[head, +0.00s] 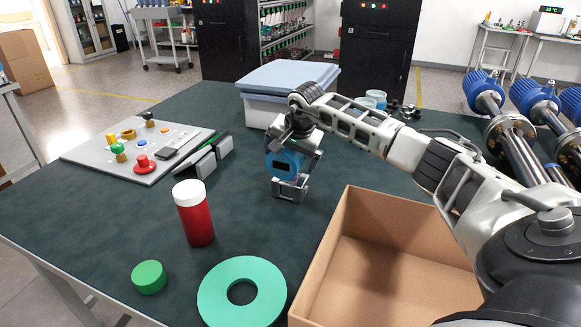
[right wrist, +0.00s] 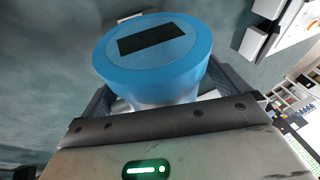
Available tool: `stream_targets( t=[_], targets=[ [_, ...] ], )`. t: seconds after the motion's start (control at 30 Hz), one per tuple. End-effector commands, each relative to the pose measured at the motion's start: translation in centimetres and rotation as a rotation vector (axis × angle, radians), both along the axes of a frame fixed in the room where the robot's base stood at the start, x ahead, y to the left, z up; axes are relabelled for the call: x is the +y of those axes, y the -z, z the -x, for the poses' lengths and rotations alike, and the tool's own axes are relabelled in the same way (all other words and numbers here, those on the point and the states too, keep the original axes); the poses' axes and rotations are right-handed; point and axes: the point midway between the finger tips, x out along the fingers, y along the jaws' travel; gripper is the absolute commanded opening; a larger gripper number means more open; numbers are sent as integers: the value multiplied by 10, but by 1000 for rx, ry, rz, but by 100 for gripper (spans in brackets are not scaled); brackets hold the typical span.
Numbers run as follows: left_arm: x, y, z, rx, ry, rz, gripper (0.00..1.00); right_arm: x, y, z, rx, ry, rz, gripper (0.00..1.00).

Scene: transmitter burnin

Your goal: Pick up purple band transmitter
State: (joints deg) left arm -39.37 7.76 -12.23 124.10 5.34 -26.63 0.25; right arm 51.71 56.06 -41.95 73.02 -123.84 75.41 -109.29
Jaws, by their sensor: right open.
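A transmitter with a round blue head (head: 284,163) and a dark display stands on the dark table, partly hidden by my right gripper. A faint purple tint shows low on it in the head view; the band itself is not clear. In the right wrist view, the blue head (right wrist: 155,55) fills the space ahead of the palm, with a pale body below it. My right gripper (head: 291,187) is open, its fingers on either side of the transmitter. My left gripper is not in view.
An open cardboard box (head: 340,215) stands close at the right front. A red bottle with white cap (head: 196,215), a green puck (head: 148,277) and a green ring (head: 242,292) lie in front. A control panel (head: 95,152) is left; a lidded bin (head: 262,108) is behind.

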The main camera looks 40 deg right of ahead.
Motion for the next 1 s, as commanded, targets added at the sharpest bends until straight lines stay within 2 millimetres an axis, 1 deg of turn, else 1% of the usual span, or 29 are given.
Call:
stream_targets(
  t=[0.23, 0.27, 0.3, 0.37, 0.4, 0.47, 0.5, 0.57, 0.6, 0.87, 1.0],
  targets=[
    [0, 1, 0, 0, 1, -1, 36, 0, 4, 0, 1, 0, 0, 100],
    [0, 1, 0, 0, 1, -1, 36, 0, 3, 0, 1, 0, 0, 94],
    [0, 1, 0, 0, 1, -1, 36, 0, 3, 0, 1, 0, 0, 83],
    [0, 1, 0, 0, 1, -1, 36, 0, 3, 0, 1, 0, 0, 67],
    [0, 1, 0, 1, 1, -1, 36, 0, 4, 0, 2, 1, 1, 56],
    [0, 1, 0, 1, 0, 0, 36, 0, 4, 0, 2, 0, 0, 39],
    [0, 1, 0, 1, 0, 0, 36, 0, 4, 1, 2, 0, 0, 28],
    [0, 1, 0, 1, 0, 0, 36, 0, 4, 1, 3, 1, 0, 11],
    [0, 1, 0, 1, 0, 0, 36, -1, -3, -2, -12, 2, 1, 4],
    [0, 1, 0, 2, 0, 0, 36, -2, -3, -2, -11, 3, 2, 4],
    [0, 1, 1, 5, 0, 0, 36, -2, -12, -2, -13, 3, 2, 4]
  ],
)
